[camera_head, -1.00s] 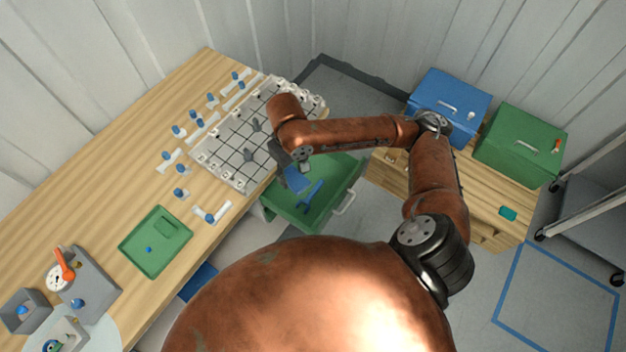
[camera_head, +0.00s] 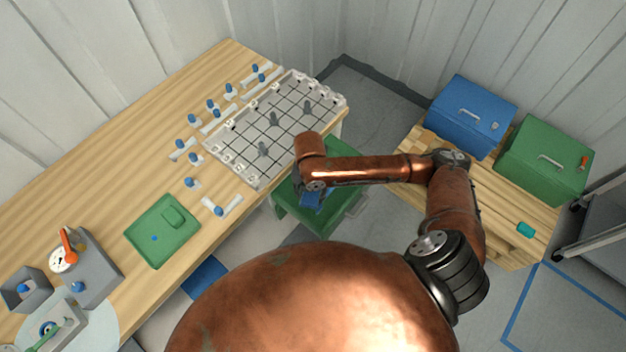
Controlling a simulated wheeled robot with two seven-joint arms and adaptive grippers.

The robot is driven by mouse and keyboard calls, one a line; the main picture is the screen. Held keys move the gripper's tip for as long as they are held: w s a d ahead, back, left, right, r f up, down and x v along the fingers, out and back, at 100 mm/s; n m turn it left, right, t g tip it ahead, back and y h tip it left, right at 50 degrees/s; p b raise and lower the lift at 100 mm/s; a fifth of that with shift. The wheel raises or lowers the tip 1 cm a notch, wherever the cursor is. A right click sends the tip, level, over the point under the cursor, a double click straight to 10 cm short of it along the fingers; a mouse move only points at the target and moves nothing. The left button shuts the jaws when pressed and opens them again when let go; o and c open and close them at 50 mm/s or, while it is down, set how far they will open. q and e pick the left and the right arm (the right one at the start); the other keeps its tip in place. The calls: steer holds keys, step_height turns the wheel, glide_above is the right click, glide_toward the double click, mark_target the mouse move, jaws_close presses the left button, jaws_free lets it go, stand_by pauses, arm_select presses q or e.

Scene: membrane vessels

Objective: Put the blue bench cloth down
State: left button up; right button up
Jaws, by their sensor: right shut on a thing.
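The blue bench cloth (camera_head: 312,199) shows as a small blue piece just below my right wrist, over the open green drawer (camera_head: 322,222). My right gripper (camera_head: 305,191) is mostly hidden behind its own wrist and is shut on the cloth. Whether the cloth touches the drawer bottom cannot be told. My left gripper is not in view.
The wooden bench (camera_head: 110,185) runs along the left with a white grid plate (camera_head: 240,150), several blue-knobbed parts and a green tray (camera_head: 140,250). A blue box (camera_head: 465,125) and a green box (camera_head: 540,170) stand on the wooden cabinet at right.

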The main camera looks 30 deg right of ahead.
step_height(320, 180, down, 2)
steer(key=n, duration=0.3)
steer(key=shift+s+d, duration=0.1)
steer(key=shift+d+f, duration=0.2)
steer(key=w+d+f+b, duration=0.1)
steer(key=w+d+f, duration=0.1)
steer(key=d+f, duration=0.1)
steer(key=w+d+f, duration=0.3)
steer(key=w+d+f+b, duration=0.1)
steer(key=w+d+f, duration=0.2)
steer(key=d, duration=0.1)
steer(key=shift+w+d+f+b, duration=0.1)
steer(key=shift+w+f+b, duration=0.15)
steer(key=shift+b, duration=0.1)
steer(key=shift+w+d+f+b, duration=0.15)
steer(key=shift+f+b, duration=0.15)
steer(key=shift+f, duration=1.25)
steer(key=shift+f+n, duration=0.1)
steer(key=shift+n, duration=0.2)
